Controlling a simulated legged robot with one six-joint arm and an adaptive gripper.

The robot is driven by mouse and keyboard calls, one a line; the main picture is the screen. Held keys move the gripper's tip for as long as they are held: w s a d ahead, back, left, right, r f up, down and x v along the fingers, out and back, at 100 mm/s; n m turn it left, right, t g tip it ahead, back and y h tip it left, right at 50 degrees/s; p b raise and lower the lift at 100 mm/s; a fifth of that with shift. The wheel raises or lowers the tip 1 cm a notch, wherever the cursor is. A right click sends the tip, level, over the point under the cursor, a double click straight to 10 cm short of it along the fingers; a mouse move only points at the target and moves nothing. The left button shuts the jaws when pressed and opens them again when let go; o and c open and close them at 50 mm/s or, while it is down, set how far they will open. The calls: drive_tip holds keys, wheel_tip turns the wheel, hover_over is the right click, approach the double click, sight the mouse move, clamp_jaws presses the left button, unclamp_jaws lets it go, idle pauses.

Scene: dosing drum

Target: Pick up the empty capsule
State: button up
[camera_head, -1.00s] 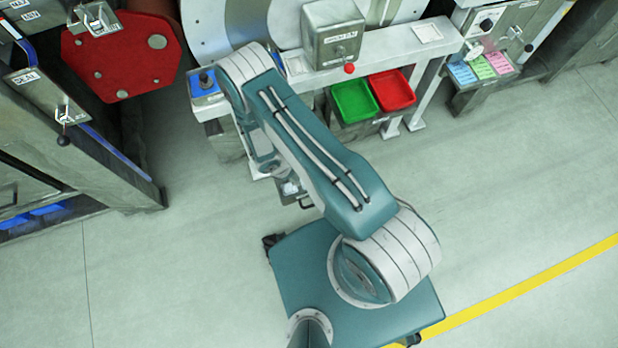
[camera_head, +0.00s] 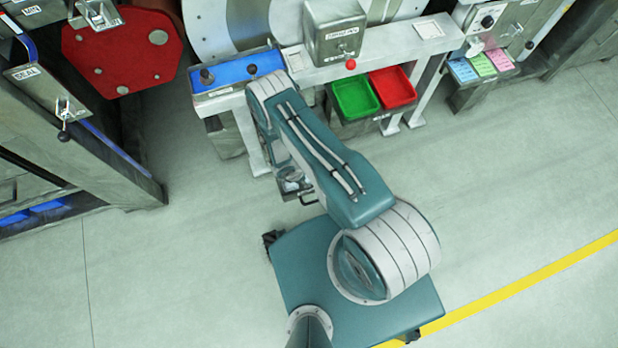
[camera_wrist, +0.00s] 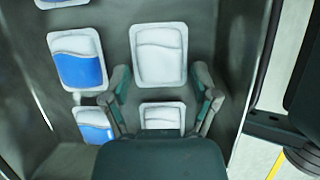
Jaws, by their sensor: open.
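In the wrist view, a pale capsule (camera_wrist: 158,55) with no blue in it sits in a grey holder, just beyond my fingertips. A second pale capsule (camera_wrist: 161,116) lies nearer, between my fingers and partly hidden by my gripper's body. To the left are capsules with blue contents, one upper (camera_wrist: 78,62) and one lower (camera_wrist: 93,124), the lower one partly covered. My gripper (camera_wrist: 163,80) is open, one finger on each side of the pale column, holding nothing. Contact cannot be told. In the head view the capsules cannot be made out; my arm covers the area.
In the head view, a blue panel with knobs (camera_head: 232,72) sits on the grey bench. A green bin (camera_head: 355,98) and a red bin (camera_head: 392,88) are to its right. A red plate (camera_head: 120,50) and a grey cabinet (camera_head: 60,150) stand left. Much floor is clear.

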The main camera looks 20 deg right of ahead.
drive_tip(key=c, duration=0.4)
